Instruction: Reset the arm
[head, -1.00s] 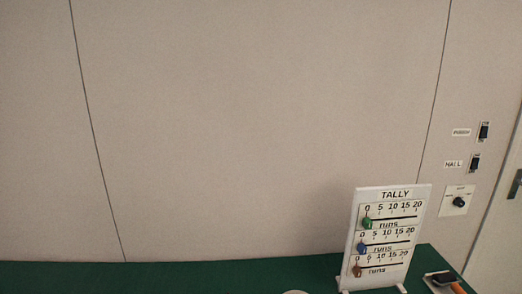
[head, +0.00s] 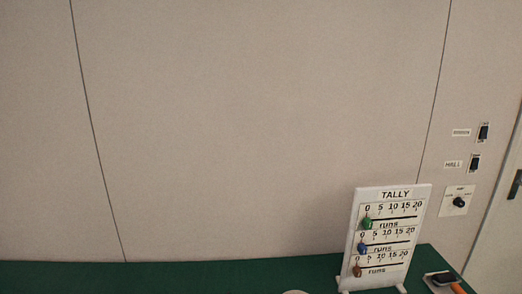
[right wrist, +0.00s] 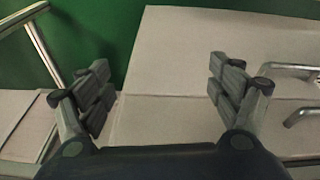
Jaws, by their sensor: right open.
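My right gripper (right wrist: 160,90) shows in the right wrist view. Its two fingers are wide apart with nothing between them. Behind the fingers are a pale panelled surface and a green surface (right wrist: 85,40). Neither gripper shows in the head view, and my left gripper is in no frame.
In the head view a white TALLY board (head: 388,240) with green, blue and brown sliders at 0 stands on a green-topped table (head: 200,276). A small tray (head: 443,281) lies right of it. Switches (head: 483,132) and a dial (head: 459,202) are on the wall. Metal handles (right wrist: 300,115) show at right.

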